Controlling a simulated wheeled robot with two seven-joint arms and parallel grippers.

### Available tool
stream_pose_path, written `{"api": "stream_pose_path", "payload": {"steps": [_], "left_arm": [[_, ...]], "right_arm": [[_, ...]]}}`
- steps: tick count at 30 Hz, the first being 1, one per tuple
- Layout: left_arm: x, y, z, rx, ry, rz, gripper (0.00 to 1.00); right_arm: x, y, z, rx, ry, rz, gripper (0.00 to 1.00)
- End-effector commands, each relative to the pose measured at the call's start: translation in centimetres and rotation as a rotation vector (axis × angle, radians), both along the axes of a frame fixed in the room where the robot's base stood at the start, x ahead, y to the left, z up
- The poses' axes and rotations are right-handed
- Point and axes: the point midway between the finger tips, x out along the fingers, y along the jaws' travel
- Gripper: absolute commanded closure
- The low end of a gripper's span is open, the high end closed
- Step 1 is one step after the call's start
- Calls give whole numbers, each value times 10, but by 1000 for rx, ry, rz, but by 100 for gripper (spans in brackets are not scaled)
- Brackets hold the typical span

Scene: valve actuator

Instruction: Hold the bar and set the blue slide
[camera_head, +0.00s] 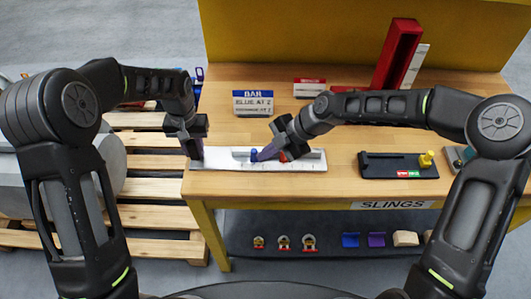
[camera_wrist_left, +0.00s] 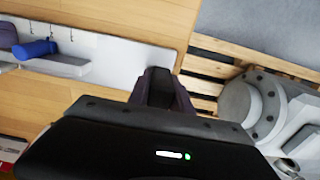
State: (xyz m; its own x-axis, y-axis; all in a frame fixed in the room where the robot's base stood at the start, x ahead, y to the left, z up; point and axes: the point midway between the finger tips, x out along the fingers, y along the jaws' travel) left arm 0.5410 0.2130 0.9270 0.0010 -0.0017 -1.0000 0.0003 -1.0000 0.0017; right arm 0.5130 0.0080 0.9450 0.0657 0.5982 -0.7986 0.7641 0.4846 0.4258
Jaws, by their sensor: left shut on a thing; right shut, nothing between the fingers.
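The pale bar (camera_head: 225,156) lies along the front of the wooden table and also shows in the left wrist view (camera_wrist_left: 120,58). My left gripper (camera_head: 195,156) is shut on its left end. The blue slide (camera_head: 254,154) stands near the bar's middle; in the left wrist view it is a blue cylinder (camera_wrist_left: 37,50). An orange-red slide (camera_head: 283,156) sits to its right, partly behind my right gripper. My right gripper (camera_head: 262,154) is shut and empty, with its fingertips just right of the blue slide; I cannot tell whether they touch it.
A sign (camera_head: 253,103) reads "BAR" and "BLUE AT 2"; its lower line is unclear. A black fixture (camera_head: 385,168) with a yellow knob stands to the right. A tall red channel (camera_head: 398,55) rises at the back. A shelf (camera_head: 325,241) below holds small parts. Pallets (camera_head: 150,190) lie left.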

Motion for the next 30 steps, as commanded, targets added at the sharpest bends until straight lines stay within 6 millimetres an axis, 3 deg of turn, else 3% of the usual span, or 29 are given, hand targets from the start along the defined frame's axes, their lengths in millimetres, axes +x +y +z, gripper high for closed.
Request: {"api": "stream_pose_path", "payload": {"steps": [10,20,26,30], "left_arm": [[-1,0,-2,0,5,0,100],[-2,-1,-2,0,5,-5,100],[-2,-1,-2,0,5,-4,100],[-2,-1,-2,0,5,-4,100]], "right_arm": [[6,11,-1,1,-1,0,100],[6,8,0,0,-3,-4,100],[-7,-3,0,0,-1,-3,100],[-26,-20,-1,-1,2,-1,100]]}}
